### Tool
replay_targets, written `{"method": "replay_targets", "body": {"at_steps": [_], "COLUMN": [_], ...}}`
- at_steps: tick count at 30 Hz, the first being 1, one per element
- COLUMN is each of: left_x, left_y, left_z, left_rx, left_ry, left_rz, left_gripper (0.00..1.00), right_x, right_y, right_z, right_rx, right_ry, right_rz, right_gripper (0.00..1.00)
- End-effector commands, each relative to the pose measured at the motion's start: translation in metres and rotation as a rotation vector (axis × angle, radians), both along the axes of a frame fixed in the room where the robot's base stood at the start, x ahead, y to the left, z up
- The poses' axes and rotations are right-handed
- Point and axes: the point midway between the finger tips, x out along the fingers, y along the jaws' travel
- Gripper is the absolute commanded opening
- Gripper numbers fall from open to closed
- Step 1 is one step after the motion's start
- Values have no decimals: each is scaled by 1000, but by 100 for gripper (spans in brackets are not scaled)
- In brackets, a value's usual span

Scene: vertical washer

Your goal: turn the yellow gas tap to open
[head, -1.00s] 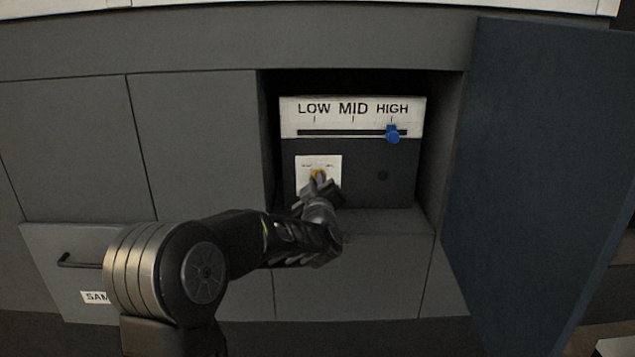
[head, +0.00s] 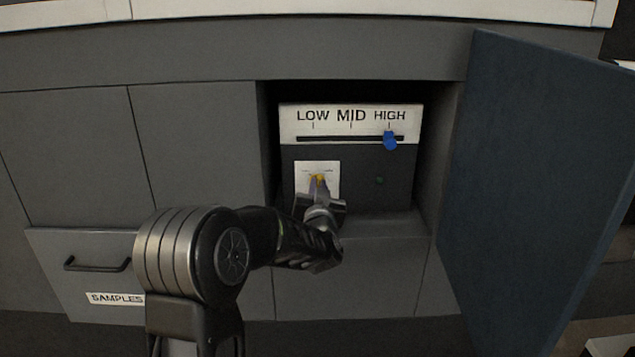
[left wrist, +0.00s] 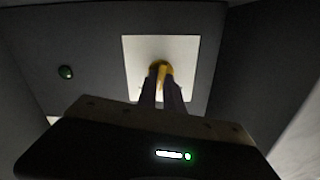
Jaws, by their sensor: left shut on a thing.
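The yellow gas tap (head: 319,178) sits on a white plate (head: 303,172) on the dark panel inside the open cabinet recess. My left gripper (head: 318,186) reaches in from below and is shut on the tap. In the left wrist view, the two fingers (left wrist: 163,84) close around the yellow tap (left wrist: 161,68), in front of the white plate (left wrist: 190,55). The fingers hide part of the tap, and the small print on the plate cannot be read. My right gripper is not in view.
A blue slider (head: 390,141) stands under HIGH on the LOW–MID–HIGH scale (head: 350,118). The blue door (head: 540,180) stands open at right. A drawer (head: 90,265) marked SAMPLES is at lower left.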

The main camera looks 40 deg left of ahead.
Motion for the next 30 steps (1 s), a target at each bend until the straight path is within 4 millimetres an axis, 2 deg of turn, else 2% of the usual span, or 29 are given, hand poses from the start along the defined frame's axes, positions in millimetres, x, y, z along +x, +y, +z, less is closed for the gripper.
{"method": "replay_targets", "body": {"at_steps": [15,30], "left_x": [2,2], "left_y": [-2,-2], "left_z": [1,-1], "left_rx": [352,463], "left_ry": [269,351], "left_rz": [-2,0], "left_gripper": [0,0], "right_x": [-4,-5], "right_y": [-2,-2], "right_z": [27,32], "right_rx": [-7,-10], "right_ry": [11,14], "right_rz": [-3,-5], "right_gripper": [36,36]}}
